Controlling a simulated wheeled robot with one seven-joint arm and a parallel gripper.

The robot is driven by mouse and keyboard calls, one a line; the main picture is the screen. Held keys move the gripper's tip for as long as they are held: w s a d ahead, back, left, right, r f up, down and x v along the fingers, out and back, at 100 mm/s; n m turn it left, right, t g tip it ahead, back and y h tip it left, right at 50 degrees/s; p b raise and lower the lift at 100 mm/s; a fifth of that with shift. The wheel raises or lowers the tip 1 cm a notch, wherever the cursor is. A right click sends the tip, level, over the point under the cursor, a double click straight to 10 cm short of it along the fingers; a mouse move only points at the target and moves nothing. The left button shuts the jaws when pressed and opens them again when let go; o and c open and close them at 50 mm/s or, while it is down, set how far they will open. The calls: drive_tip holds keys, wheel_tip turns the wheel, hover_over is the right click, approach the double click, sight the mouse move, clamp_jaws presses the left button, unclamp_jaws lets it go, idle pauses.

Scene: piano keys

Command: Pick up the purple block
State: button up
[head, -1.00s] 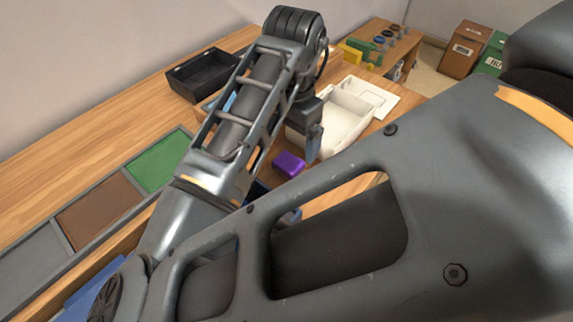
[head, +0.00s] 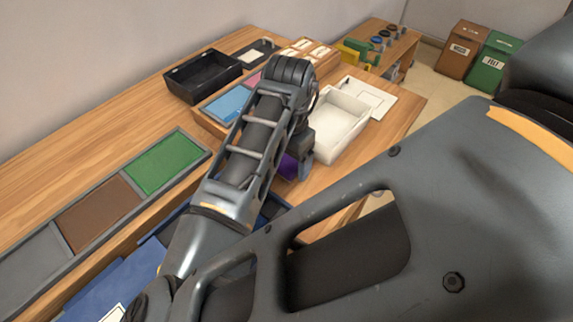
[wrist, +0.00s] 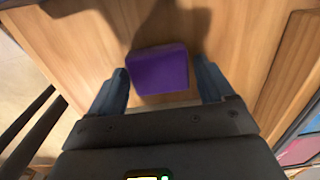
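The purple block (wrist: 159,70) rests on the wooden tabletop. In the wrist view it lies between the two spread fingers of my gripper (wrist: 162,84), a little toward their tips, with a gap showing on the right side and a narrow one on the left. My gripper is open and close over the block; exact height is hard to tell. In the head view only a sliver of the purple block (head: 289,166) shows beside my arm, and the fingertips are mostly hidden.
A white bin (head: 338,126) stands just right of my wrist. A black tray (head: 203,76) and a blue panel (head: 226,103) lie to the left. A long tray with green (head: 166,163) and brown panels runs along the table. The table's edge is close on the right.

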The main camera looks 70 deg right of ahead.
drive_tip(key=c, duration=0.9)
drive_tip(key=shift+r, duration=0.45)
drive_tip(key=r, duration=0.2)
drive_tip(key=d+r, duration=0.1)
drive_tip(key=shift+s+r, duration=0.25)
drive_tip(key=shift+r, duration=0.15)
drive_tip(key=s+d+r, duration=0.1)
drive_tip(key=d+r, duration=0.1)
drive_tip(key=d, duration=0.1)
drive_tip(key=s+d+r, duration=0.1)
drive_tip(key=d+r, duration=0.1)
drive_tip(key=d, duration=0.1)
drive_tip(key=s+d+r, duration=0.1)
drive_tip(key=d+r, duration=0.1)
drive_tip(key=d, duration=0.2)
drive_tip(key=shift+s+r, duration=0.15)
drive_tip(key=shift+s, duration=0.05)
